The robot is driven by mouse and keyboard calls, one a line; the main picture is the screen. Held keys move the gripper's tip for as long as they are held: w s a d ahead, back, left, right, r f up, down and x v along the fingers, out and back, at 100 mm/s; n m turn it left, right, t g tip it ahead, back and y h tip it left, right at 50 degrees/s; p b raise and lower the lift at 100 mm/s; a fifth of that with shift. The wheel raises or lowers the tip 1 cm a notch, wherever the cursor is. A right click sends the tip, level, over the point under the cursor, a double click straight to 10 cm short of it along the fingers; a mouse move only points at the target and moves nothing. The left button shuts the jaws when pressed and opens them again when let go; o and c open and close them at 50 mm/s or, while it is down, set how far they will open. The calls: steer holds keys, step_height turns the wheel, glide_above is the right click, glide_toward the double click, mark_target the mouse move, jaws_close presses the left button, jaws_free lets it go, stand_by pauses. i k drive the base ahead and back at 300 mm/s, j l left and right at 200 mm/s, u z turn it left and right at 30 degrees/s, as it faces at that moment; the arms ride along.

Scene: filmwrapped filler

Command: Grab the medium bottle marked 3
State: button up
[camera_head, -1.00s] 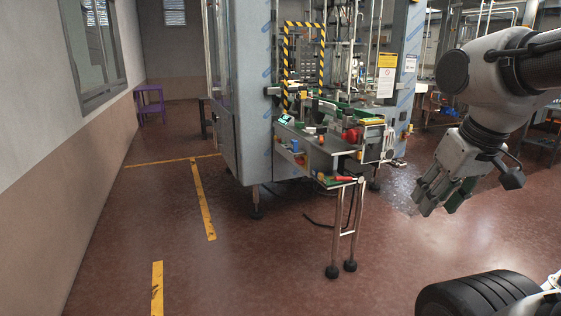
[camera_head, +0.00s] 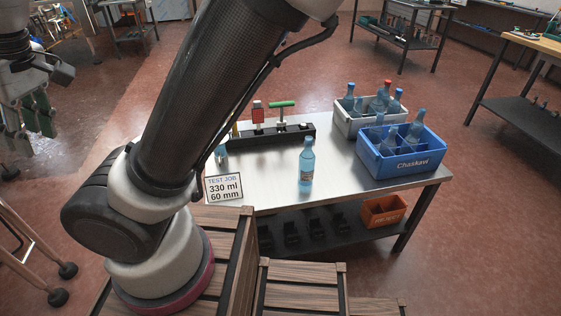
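One blue-tinted clear bottle (camera_head: 306,165) stands upright on the steel table (camera_head: 262,182), with a label whose print I cannot read. Several more bottles stand in a grey crate and a blue crate at the table's right. One has a red cap (camera_head: 383,98); the others that show have blue caps. Another small bottle-like object (camera_head: 221,156) stands behind the sign, partly hidden by my arm. I cannot make out a 3 on any bottle. My gripper (camera_head: 32,120) hangs at the far left, away from the table, fingers apart and empty.
The grey crate (camera_head: 350,126) and blue crate (camera_head: 385,170) take up the right end. A black rack (camera_head: 262,138) with red and green tools is at the back. A "TEST JOB 330 ml 60 mm" sign (camera_head: 224,188) stands front left. Wooden crates (camera_head: 300,285) are in front.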

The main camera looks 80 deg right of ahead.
mark_target(307, 159)
steer(key=k+j+z, duration=0.15)
steer(key=z, duration=1.8)
steer(key=i+j+z, duration=0.1)
steer(key=z, duration=1)
steer(key=l+z, duration=0.45)
steer(key=l, duration=0.5)
